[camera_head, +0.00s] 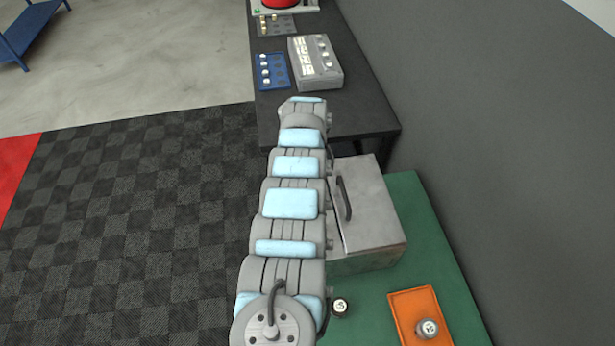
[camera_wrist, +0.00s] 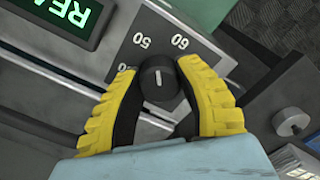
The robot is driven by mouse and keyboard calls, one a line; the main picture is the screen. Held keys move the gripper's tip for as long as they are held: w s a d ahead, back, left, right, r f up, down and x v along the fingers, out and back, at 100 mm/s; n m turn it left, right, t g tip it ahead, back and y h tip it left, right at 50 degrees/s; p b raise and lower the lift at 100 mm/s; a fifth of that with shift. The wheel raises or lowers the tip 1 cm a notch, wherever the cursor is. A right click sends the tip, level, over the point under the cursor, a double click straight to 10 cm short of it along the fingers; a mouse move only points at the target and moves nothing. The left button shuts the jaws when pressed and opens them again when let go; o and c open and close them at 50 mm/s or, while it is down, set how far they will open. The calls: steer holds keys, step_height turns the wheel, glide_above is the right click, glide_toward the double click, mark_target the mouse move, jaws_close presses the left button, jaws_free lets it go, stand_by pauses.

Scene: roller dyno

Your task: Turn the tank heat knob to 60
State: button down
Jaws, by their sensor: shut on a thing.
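The tank heat knob (camera_wrist: 158,82) is a small dark round knob in the middle of the wrist view. A short white line on its face points roughly up the picture, between the printed 50 (camera_wrist: 140,41) and 60 (camera_wrist: 180,41). My gripper (camera_wrist: 158,92) has yellow ribbed fingers with dark inner pads. It is shut on the knob, with one finger on each side. In the head view my arm hides the gripper and the knob.
A green lit display (camera_wrist: 72,18) reads "REA", cut off. A silver round part (camera_wrist: 290,122) is at right. In the head view, a metal box (camera_head: 370,205) with a handled lid and an orange tray (camera_head: 404,310) stand on a green surface. A dark bench (camera_head: 355,110) stands beyond.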

steer(key=m+b, duration=0.1)
steer(key=m, duration=0.1)
steer(key=shift+f+m, duration=0.2)
steer(key=shift+m, duration=0.2)
steer(key=shift+m+b, duration=1.3)
steer(key=shift+m, duration=1)
steer(key=shift+r, duration=0.1)
steer(key=c, duration=0.6)
jaws_free()
steer(key=shift+r, duration=0.1)
step_height(320, 180, up, 12)
